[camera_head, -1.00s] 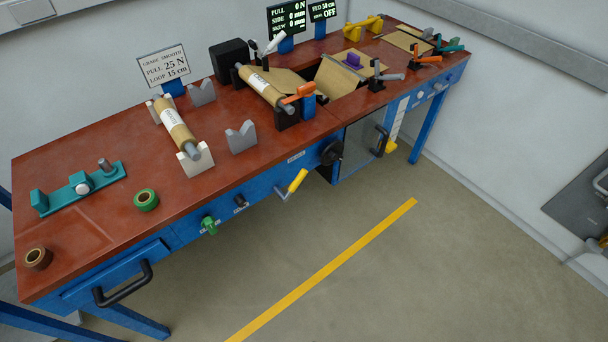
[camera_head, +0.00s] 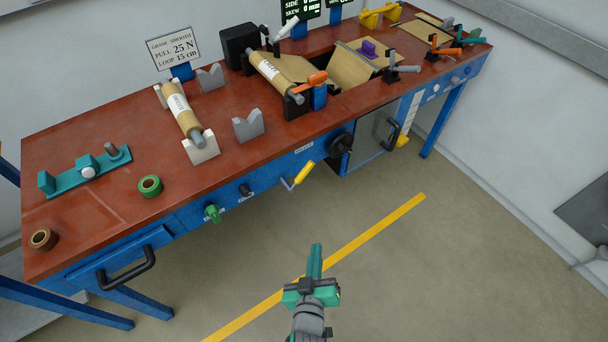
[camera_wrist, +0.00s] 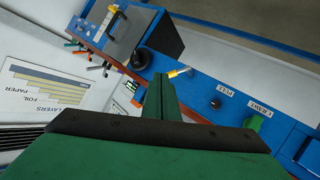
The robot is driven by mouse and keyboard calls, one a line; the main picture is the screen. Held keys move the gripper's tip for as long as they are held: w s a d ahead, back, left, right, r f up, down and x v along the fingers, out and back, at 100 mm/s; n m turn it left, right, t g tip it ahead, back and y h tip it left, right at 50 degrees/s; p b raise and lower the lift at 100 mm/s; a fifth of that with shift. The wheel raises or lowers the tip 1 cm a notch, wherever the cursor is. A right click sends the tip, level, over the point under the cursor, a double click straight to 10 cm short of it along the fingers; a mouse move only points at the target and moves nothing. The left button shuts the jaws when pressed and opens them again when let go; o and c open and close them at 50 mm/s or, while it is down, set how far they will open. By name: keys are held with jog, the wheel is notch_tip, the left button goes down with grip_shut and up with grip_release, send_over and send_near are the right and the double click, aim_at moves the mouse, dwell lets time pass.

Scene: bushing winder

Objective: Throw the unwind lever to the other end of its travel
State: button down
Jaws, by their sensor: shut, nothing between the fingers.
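Several levers stand on the bench, and no readable label shows which is the unwind lever. One has an orange handle (camera_head: 314,79), beside the paper roll on the winder. One has a white handle (camera_head: 289,22), behind that roll. Levers with a grey handle (camera_head: 405,69), an orange handle (camera_head: 446,51) and a teal handle (camera_head: 470,40) stand at the far right. My green gripper (camera_head: 316,246) is shut and empty, in front of the bench over the floor, apart from every lever. In the wrist view its fingers (camera_wrist: 160,98) are together and point towards the bench front.
The bench front carries a yellow-handled crank (camera_head: 302,174), a black round knob (camera_head: 340,146), a green knob (camera_head: 213,213) and a drawer handle (camera_head: 127,270). A paper roll (camera_head: 182,112) rests on V-blocks. A teal fixture (camera_head: 85,174) stands left. The floor before the bench is open.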

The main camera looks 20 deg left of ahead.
jog(key=w+a+r+n+g+y, duration=0.2)
jog(key=w+a+r+n+y, duration=0.35)
jog(key=w, duration=0.75)
jog(key=n+h, duration=0.2)
jog(key=n, duration=0.1)
send_near(304, 175)
jog(key=w+a+r, duration=0.2)
jog(key=w+a, duration=0.1)
jog(key=a, duration=0.2)
jog(key=shift+w+d+f, duration=0.65)
jog(key=shift+w+f, duration=0.3)
jog(key=shift+f, duration=0.05)
jog(key=shift+w+d+f, duration=0.15)
jog(key=shift+w+f, duration=0.3)
